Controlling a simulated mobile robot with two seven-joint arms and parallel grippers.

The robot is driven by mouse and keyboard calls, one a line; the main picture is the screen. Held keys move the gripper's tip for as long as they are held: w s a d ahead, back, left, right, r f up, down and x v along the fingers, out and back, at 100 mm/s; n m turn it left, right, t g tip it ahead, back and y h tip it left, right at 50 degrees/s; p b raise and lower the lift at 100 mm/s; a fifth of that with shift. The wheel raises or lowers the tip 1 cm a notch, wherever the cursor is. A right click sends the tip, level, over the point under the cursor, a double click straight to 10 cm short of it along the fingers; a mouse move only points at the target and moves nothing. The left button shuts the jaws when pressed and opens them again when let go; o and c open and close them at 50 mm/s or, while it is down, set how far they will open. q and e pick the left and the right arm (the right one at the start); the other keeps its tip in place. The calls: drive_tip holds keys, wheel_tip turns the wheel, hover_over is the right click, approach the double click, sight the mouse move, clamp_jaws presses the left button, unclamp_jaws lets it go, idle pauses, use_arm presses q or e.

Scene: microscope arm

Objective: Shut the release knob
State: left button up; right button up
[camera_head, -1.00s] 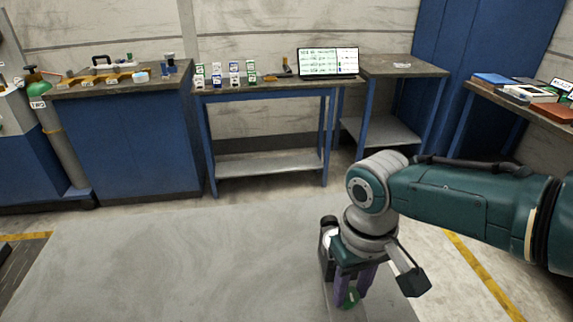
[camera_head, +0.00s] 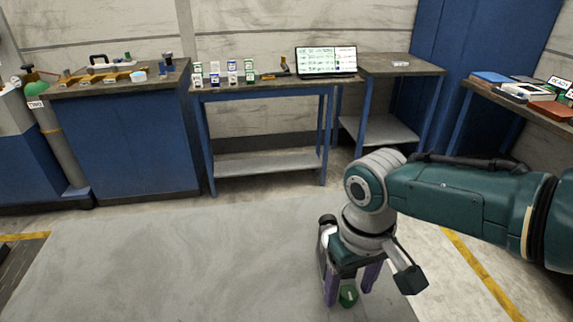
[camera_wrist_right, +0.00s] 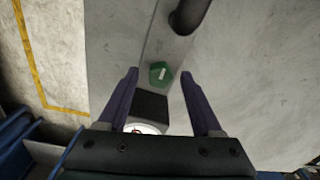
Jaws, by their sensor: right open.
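The release knob is a small green, many-sided cap with a white mark on a grey metal arm. It shows in the right wrist view (camera_wrist_right: 160,74) and low in the head view (camera_head: 348,296). My right gripper (camera_head: 352,291) points down over it, with its two purple fingers spread. In the right wrist view the gripper (camera_wrist_right: 159,73) has one fingertip on each side of the knob, with gaps visible between. Whether the fingertips are level with the knob or above it I cannot tell. My left gripper is not in view.
A black block (camera_wrist_right: 151,104) and a white round dial (camera_wrist_right: 142,129) sit close to the knob, between the fingers. A dark post (camera_wrist_right: 188,14) rises beyond it. A large grey surface (camera_head: 180,260) is clear on the left. Workbenches (camera_head: 270,90) stand further back.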

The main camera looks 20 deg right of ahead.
sight(349, 291)
wheel_tip(349, 291, up, 10)
drive_tip(key=p, duration=0.4)
idle(0.3)
